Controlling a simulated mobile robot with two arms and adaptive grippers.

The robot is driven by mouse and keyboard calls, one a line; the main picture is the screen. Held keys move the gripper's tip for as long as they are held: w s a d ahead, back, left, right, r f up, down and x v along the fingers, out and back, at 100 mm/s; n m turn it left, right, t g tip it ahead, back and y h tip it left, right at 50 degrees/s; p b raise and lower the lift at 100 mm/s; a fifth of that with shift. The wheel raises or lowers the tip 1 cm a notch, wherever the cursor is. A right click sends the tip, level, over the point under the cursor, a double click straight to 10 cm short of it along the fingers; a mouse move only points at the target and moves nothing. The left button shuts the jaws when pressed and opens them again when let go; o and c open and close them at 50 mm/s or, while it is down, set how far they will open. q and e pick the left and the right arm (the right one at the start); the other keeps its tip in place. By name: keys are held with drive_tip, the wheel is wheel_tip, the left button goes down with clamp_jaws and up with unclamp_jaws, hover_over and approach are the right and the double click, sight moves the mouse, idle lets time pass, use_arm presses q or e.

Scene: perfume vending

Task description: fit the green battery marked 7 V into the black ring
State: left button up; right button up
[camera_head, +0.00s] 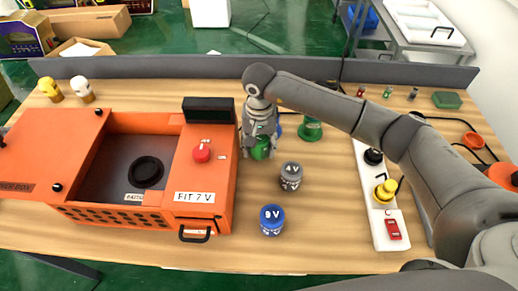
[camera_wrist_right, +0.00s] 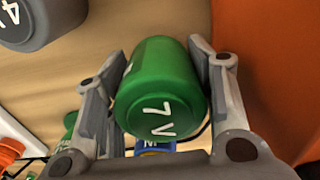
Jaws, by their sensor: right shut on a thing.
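The green battery marked 7 V (camera_wrist_right: 160,118) is between the two fingers of my right gripper (camera_wrist_right: 158,65), its marked end facing the wrist camera. In the head view, my right gripper (camera_head: 262,134) points down just right of the orange box, shut on the green battery (camera_head: 261,150). The battery is partly hidden by the fingers; whether it touches the table is unclear. The black ring (camera_head: 146,171) lies on the grey floor inside the open orange box (camera_head: 222,176), to the left of the gripper. My left gripper is not in view.
A grey 4 V battery (camera_head: 291,176) and a blue 9 V battery (camera_head: 271,220) stand right of the box. Another green object (camera_head: 310,129) is behind. The box's raised right section carries a red button (camera_head: 202,152) and a "FIT 7 V" label. A white switch panel (camera_head: 385,222) stands right.

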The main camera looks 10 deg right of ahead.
sight(259, 152)
wheel_tip(259, 152, down, 3)
drive_tip(key=shift+w+r+p, duration=0.1)
drive_tip(key=shift+p, duration=0.85)
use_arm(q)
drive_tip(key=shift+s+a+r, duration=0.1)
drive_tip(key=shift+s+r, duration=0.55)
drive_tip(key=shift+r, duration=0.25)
use_arm(e)
drive_tip(key=shift+f, duration=0.2)
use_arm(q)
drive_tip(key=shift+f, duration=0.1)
use_arm(e)
drive_tip(key=shift+f, duration=0.1)
drive_tip(key=shift+f+b, duration=0.15)
drive_tip(key=shift+b, duration=0.2)
drive_tip(key=o, duration=1)
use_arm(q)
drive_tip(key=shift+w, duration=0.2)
